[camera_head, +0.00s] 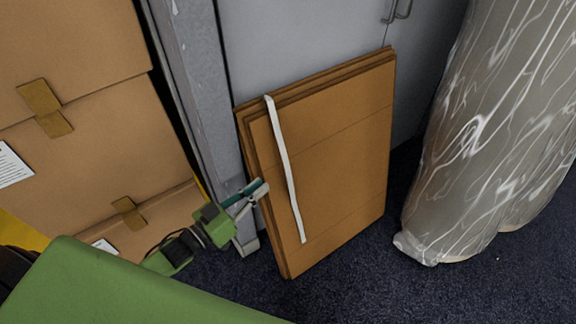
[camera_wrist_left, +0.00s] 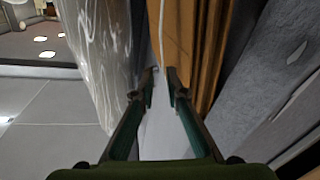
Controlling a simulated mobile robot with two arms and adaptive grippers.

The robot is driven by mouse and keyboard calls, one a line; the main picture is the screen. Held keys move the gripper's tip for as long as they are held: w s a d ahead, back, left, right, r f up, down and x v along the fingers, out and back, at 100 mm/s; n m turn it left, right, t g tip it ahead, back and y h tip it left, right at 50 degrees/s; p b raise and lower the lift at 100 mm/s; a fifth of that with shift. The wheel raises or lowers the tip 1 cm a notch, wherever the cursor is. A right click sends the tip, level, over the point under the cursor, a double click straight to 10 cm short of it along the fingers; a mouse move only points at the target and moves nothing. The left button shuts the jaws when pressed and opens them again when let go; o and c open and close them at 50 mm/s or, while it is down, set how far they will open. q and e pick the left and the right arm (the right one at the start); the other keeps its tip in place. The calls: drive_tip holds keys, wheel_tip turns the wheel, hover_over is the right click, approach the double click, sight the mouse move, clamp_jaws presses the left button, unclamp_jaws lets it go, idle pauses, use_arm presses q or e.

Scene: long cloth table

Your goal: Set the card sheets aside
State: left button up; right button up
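The card sheets (camera_head: 340,150) are a stack of flat brown sheets. They lean upright against a grey cabinet door, with a white strip (camera_head: 287,170) down the front face. In the left wrist view their front face and layered edges (camera_wrist_left: 212,50) show right of centre. My left gripper (camera_head: 262,190) is at the sheets' lower left edge. In its wrist view the two fingers (camera_wrist_left: 162,78) stand apart, close beside the stack. I cannot tell whether a fingertip touches the sheets. My right gripper is not in view.
Stacked cardboard boxes (camera_head: 90,130) stand at the left, beside a grey post (camera_head: 200,90). The grey cabinet door (camera_head: 310,35) is behind the sheets. Tall plastic-wrapped rolls (camera_head: 480,150) stand at the right. Dark carpet (camera_head: 370,285) is clear in front.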

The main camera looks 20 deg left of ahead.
sight(288, 164)
use_arm(q)
drive_tip(key=b+x, duration=0.1)
drive_tip(key=x, duration=1.1)
drive_tip(key=shift+w+f, duration=0.1)
drive_tip(key=shift+w, duration=0.05)
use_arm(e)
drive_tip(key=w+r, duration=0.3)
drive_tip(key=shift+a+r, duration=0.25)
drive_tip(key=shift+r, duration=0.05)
use_arm(q)
clamp_jaws()
drive_tip(key=shift+d, duration=0.1)
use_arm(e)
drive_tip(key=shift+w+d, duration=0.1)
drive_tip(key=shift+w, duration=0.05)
